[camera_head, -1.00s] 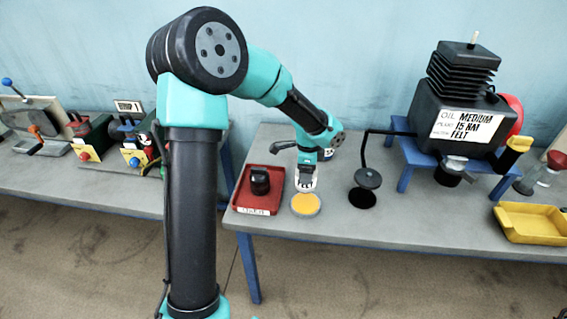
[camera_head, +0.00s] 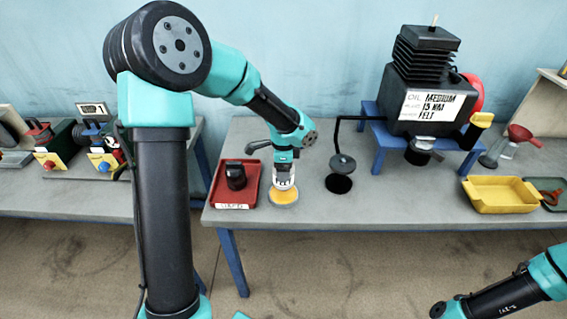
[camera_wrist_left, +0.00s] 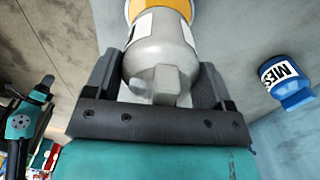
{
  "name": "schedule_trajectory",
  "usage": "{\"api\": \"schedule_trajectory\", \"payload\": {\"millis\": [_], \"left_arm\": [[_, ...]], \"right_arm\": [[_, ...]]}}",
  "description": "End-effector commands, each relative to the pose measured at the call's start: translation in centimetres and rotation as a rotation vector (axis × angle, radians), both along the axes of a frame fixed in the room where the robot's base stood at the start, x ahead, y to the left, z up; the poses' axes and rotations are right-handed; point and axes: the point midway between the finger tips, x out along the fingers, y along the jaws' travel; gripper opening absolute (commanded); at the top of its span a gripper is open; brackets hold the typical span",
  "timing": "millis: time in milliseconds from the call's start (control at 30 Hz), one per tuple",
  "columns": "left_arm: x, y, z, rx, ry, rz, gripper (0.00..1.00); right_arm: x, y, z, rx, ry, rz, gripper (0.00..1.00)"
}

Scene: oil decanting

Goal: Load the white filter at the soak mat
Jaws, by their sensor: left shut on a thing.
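The white filter (camera_head: 284,180) is in my left gripper (camera_head: 285,168), upright over the round soak mat (camera_head: 283,196) with its orange top. Its lower end is at or just above the mat; I cannot tell if they touch. In the left wrist view the filter (camera_wrist_left: 160,55) is a pale grey-white body with a faceted end, between the two dark fingers of my left gripper (camera_wrist_left: 155,85). The orange of the mat (camera_wrist_left: 163,7) shows beyond it. My right arm enters at the lower right of the head view, but its gripper is not seen.
A red tray (camera_head: 222,192) with a black part stands left of the mat. A dark round hole (camera_head: 339,184) lies to the right, under a disc on a bent rod. The black oil machine (camera_head: 430,95) on a blue stand and a yellow tray (camera_head: 498,194) are farther right.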

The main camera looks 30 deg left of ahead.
Motion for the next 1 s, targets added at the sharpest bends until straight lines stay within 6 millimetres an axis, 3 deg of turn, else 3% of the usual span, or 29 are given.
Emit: {"api": "schedule_trajectory", "payload": {"millis": [400, 1000], "left_arm": [[0.0, 0.0, -3.5, 0.000, 0.001, -0.001, 0.57], [0.0, 0.0, -3.9, -0.001, 0.000, -0.001, 0.57]], "right_arm": [[0.0, 0.0, 0.0, 0.000, 0.000, 0.000, 0.43], [0.0, 0.0, 0.0, 0.000, 0.000, 0.000, 0.43]]}}
